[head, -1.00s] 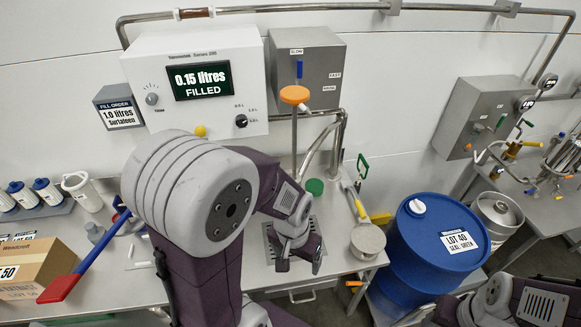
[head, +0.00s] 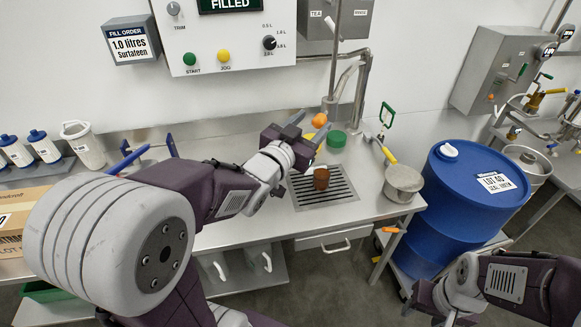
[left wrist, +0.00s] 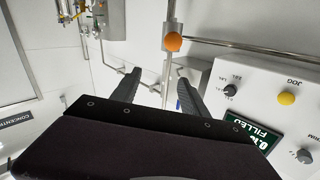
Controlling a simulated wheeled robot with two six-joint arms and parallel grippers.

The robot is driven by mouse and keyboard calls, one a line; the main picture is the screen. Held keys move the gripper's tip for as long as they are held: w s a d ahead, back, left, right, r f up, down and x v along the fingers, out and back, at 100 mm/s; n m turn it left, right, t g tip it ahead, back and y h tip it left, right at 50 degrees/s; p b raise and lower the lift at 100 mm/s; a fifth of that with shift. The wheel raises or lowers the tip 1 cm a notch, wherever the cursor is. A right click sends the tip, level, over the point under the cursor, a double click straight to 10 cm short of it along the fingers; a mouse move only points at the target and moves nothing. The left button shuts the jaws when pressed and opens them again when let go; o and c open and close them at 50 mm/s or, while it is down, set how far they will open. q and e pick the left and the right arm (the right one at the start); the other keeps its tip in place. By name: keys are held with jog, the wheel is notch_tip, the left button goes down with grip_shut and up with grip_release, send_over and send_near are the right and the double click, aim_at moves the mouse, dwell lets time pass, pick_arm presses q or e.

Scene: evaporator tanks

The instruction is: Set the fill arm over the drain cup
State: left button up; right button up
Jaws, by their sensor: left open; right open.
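The fill arm shows as a thin upright metal pipe (head: 335,70) with an orange knob (head: 319,121) in front of the wall box. My left gripper (head: 306,127) is open, with its fingertips close to the knob. In the left wrist view the orange knob (left wrist: 173,42) sits between and beyond the two open fingers (left wrist: 157,80), not gripped. A brown cup (head: 321,178), seemingly the drain cup, stands on the slotted drain grate (head: 345,192), below the knob in the picture. My right gripper (head: 425,312) is at the lower right, away from the bench.
A filler panel (head: 225,45) with start and jog buttons is on the wall. A blue drum (head: 465,205) stands beyond the bench.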

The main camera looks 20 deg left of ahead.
pick_arm(q)
jog(key=b, duration=0.2)
send_near(316, 126)
jog(key=w+r, duration=0.1)
jog(key=shift+y, duration=0.3)
jog(key=w, duration=0.3)
jog(key=w+d, duration=0.1)
jog(key=w, duration=0.1)
jog(key=w+f, duration=0.1)
jog(key=w, duration=0.2)
jog(key=shift+w+d+b, duration=0.3)
jog(key=shift+w+b, duration=0.1)
jog(key=shift+w, duration=0.55)
pick_arm(e)
notch_tip(316, 126, down, 6)
pick_arm(q)
grip_shut()
pick_arm(e)
jog(key=shift+a, duration=0.1)
